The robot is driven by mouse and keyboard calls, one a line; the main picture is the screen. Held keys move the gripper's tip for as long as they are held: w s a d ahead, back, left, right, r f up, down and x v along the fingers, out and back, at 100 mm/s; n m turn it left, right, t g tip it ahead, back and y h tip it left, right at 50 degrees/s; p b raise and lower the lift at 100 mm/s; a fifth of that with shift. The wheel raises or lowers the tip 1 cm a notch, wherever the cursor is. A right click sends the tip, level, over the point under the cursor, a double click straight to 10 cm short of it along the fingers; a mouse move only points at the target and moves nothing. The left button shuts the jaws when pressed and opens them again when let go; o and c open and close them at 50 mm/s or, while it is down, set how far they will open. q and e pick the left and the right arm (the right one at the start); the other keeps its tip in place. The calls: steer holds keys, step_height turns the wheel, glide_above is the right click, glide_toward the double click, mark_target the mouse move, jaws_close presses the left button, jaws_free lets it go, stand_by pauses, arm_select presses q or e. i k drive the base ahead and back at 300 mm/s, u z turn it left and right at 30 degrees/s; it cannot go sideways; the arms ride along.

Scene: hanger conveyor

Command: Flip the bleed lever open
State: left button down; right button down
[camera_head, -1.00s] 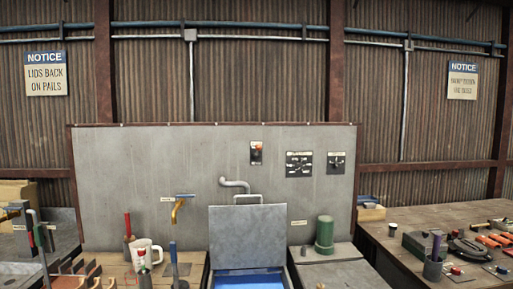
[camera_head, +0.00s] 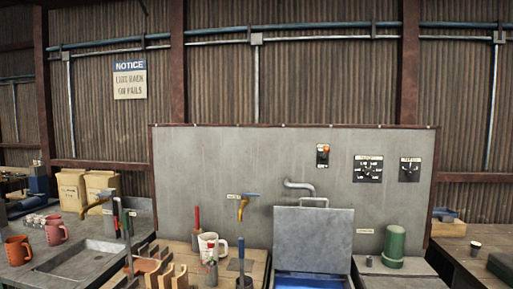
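No label reading "bleed" is legible, so I cannot tell for sure which part is the bleed lever. A yellow tap with a flat blue lever (camera_head: 250,195) sticks out of the grey panel, beside a small label too blurred to read. Its lever lies about level. Another yellow tap (camera_head: 97,205) stands over the sink at left. A red-handled upright tool or lever (camera_head: 197,219) and a blue-handled one (camera_head: 241,252) stand on the wooden bench. Neither gripper is in view.
A grey sink (camera_head: 88,256) is at left, with two reddish mugs (camera_head: 57,230) beside it. A white mug (camera_head: 208,244) stands below the panel tap. An open-lidded tank (camera_head: 312,238) holds blue liquid. A green cylinder (camera_head: 394,245) stands right of it. Switch plates (camera_head: 368,168) are on the panel.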

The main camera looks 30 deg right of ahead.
mark_target(326, 149)
steer(key=u, duration=0.15)
steer(key=i, duration=1.55)
steer(key=z, duration=2.9)
